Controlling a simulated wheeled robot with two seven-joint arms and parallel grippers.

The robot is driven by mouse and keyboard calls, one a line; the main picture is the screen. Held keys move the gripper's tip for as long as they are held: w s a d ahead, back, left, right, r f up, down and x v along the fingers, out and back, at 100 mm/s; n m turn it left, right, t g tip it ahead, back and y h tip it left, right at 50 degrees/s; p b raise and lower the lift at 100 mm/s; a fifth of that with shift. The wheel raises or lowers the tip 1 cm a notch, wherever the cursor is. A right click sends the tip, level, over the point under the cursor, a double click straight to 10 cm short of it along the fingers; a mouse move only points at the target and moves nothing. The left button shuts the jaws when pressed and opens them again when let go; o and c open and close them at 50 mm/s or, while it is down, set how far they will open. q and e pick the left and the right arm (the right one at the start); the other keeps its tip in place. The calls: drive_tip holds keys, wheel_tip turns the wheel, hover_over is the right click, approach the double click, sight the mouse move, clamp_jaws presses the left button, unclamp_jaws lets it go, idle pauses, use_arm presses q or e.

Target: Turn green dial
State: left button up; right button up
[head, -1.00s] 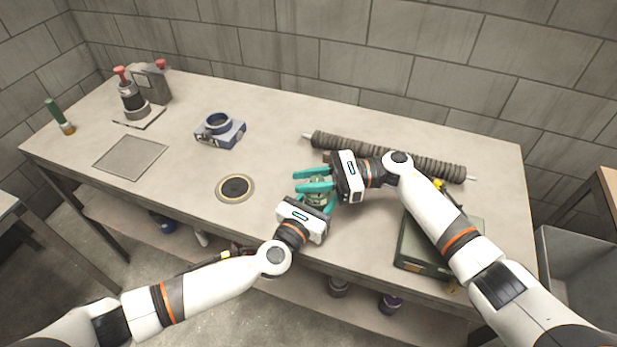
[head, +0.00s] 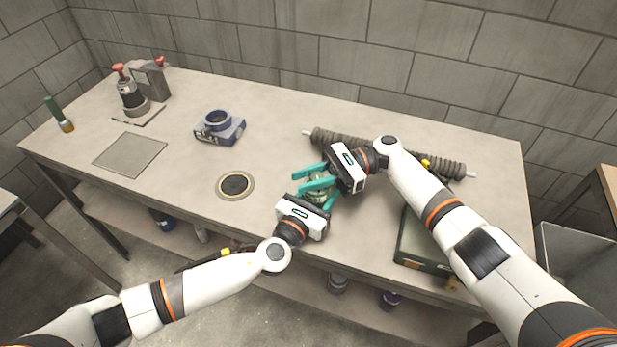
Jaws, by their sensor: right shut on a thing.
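The green dial (head: 318,195) is on a small round, pale green object near the middle of the table, largely hidden by my grippers. My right gripper (head: 303,180) comes from the upper right, its teal fingers shut on the dial's upper part. My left gripper (head: 316,198) comes from below, its fingers reaching up on either side of the object's lower part. Whether they touch it is hidden.
A ribbed mesh tube (head: 440,166) lies on a rod behind my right gripper. A dark green box (head: 425,242) stands under my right arm. The table's front edge is close to my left gripper.

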use_arm(q)
drive_tip(key=shift+d, duration=0.1)
use_arm(e)
drive_tip(key=o, duration=1)
drive_tip(key=shift+f, duration=0.1)
drive_tip(key=v, duration=0.7)
drive_tip(key=shift+d, duration=0.25)
drive_tip(key=shift+w, duration=0.15)
use_arm(q)
drive_tip(key=o, duration=1.1)
drive_tip(key=shift+o, duration=0.2)
